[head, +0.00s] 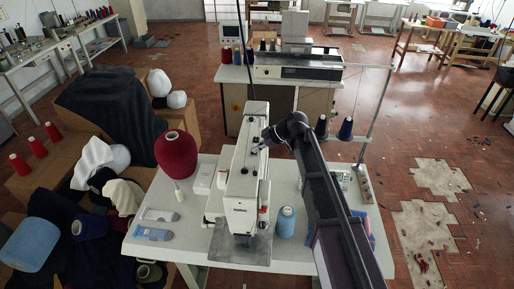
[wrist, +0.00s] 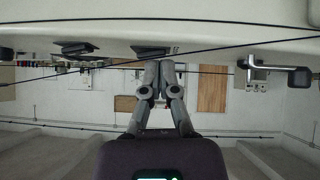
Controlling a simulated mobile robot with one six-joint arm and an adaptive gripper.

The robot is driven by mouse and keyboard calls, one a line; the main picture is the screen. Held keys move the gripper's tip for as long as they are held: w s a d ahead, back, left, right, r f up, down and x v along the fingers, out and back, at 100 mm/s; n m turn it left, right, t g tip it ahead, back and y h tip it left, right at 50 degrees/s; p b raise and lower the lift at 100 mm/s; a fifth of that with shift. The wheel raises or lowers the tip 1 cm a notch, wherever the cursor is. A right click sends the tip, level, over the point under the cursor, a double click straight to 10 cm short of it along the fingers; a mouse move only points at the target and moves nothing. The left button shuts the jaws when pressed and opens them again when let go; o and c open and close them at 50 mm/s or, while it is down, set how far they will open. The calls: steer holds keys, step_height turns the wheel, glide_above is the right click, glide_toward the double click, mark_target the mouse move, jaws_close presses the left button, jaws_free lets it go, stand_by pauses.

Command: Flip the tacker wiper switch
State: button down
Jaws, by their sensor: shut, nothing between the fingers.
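The white sewing machine (head: 238,185), likely the tacker, stands on a white table (head: 300,258). My gripper (head: 262,146) is at the upper right of the machine head, close to it. In the wrist view my gripper (wrist: 160,66) is shut and empty, its fingers together below a pale machine surface (wrist: 215,36). Small dark parts (wrist: 75,47) sit along that surface's lower edge, one of them (wrist: 150,51) just behind the fingertips. I cannot tell which is the wiper switch, nor whether the fingertips touch anything. In the head view the switch is too small to make out.
A thread stand (head: 377,105) rises behind my arm. Thin dark threads (wrist: 70,71) cross the wrist view near the fingers.

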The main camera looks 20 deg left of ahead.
steer(key=shift+r, duration=0.1)
stand_by(0.3)
steer(key=r+p, duration=0.3)
steer(key=p, duration=0.1)
steer(key=shift+s+d+r, duration=0.1)
steer(key=shift+s+r, duration=0.15)
steer(key=shift+r, duration=0.15)
steer(key=shift+d+r+p, duration=0.15)
steer(key=shift+r+p, duration=0.2)
steer(key=s+p+v, duration=0.1)
steer(key=p+v, duration=0.5)
steer(key=v, duration=0.3)
steer(key=shift+w+d, duration=0.2)
steer(key=shift+d, duration=0.1)
steer(key=shift+w+d, duration=0.1)
steer(key=shift+w, duration=0.05)
